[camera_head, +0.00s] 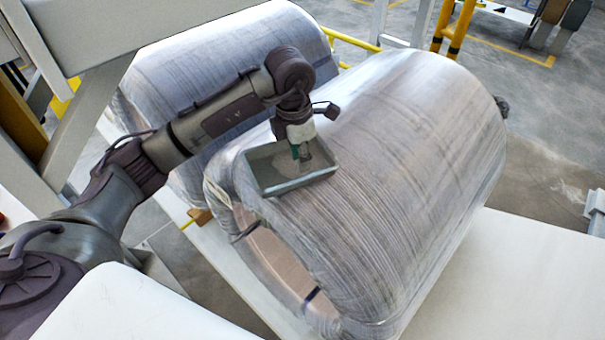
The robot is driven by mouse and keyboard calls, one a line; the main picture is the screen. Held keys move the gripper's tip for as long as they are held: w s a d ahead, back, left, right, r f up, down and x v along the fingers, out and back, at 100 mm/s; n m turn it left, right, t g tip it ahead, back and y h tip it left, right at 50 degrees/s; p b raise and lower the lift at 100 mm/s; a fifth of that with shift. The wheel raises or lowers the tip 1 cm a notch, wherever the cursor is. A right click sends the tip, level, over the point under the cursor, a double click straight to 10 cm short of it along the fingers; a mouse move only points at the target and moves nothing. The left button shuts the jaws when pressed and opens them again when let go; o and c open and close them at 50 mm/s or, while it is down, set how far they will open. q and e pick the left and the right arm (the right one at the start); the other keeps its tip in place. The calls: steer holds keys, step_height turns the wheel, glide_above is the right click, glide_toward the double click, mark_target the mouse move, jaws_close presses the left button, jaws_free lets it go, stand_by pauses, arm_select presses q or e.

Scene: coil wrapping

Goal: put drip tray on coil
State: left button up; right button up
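The drip tray (264,182) is a shallow grey-green rectangular tray. It is at the upper left part of the near coil (400,160), close to the coil's front end. The near coil is large and wrapped in streaky clear film, with its open core facing the lower left. I cannot tell whether the tray touches the film or hangs just above it. My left gripper (302,153) reaches down into the tray from above. Its fingers are small and partly hidden, so whether they are shut on the tray is unclear. My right gripper does not show.
A second wrapped coil (215,60) lies behind, to the left. The coils rest on a white platform (520,275), bare at the lower right. A grey metal frame (95,125) stands at the left, near my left arm. Yellow rails (455,30) stand at the back.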

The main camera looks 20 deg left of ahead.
arm_select(q)
steer(key=shift+s+a+r+b, duration=0.15)
steer(key=shift+r+b, duration=0.25)
steer(key=shift+r, duration=1.95)
